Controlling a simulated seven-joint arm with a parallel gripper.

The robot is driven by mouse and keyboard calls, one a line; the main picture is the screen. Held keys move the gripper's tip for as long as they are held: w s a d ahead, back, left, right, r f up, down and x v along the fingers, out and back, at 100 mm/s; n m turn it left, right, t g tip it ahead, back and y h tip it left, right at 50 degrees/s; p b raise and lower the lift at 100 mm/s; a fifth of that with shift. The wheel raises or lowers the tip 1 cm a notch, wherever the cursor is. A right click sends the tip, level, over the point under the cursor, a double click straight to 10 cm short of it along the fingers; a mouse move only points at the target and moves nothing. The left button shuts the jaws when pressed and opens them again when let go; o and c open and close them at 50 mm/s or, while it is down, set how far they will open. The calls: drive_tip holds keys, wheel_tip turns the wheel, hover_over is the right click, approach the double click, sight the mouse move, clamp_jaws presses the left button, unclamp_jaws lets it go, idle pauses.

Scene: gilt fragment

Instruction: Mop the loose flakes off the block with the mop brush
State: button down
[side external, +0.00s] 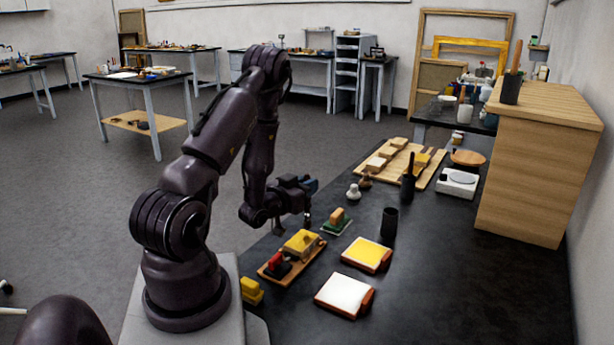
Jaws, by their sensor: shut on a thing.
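My gripper (305,208) hangs above the near left part of the dark bench, fingers down. It is shut on a small, thin thing, which looks like the mop brush; the fingers hide most of it. Below and to the left, a yellow-gold block (301,242) sits on a wooden board (306,259), beside a dark and red item (276,265). The gripper is above the board, apart from the block. A small wooden block on a green base (337,221) stands just right of the gripper. Loose flakes are too small to make out.
A yellow-topped pad (367,253), a white-topped pad (344,294) and a dark cup (389,225) stand to the right. A dark bottle (408,183), wooden tray (390,163) and white scale (458,183) lie behind. The right front bench is clear.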

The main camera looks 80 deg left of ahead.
drive_tip(key=shift+w+d+f+v, duration=0.4)
drive_tip(key=shift+f+v, duration=0.2)
drive_tip(key=shift+v, duration=2.8)
drive_tip(key=shift+s+a+x, duration=0.1)
drive_tip(key=shift+a+x, duration=0.05)
drive_tip(key=shift+x, duration=1)
drive_tip(key=shift+s+a+x, duration=0.1)
drive_tip(key=shift+a+x, duration=0.05)
drive_tip(key=shift+x, duration=1)
drive_tip(key=shift+s+a+x, duration=0.1)
drive_tip(key=shift+x, duration=1.05)
drive_tip(key=shift+w+d, duration=0.25)
drive_tip(key=shift+d, duration=0.15)
drive_tip(key=shift+w+d+v, duration=0.25)
drive_tip(key=shift+d+v, duration=0.1)
drive_tip(key=shift+v, duration=3)
drive_tip(key=shift+s+a+x, duration=0.1)
drive_tip(key=shift+a+x, duration=0.05)
drive_tip(key=shift+x, duration=0.95)
drive_tip(key=shift+s+a+x, duration=0.1)
drive_tip(key=shift+x, duration=1)
drive_tip(key=shift+s+a+x, duration=0.1)
drive_tip(key=shift+a+x, duration=0.05)
drive_tip(key=shift+x, duration=1)
wheel_tip(320, 180, up, 8)
drive_tip(key=shift+w+d, duration=0.1)
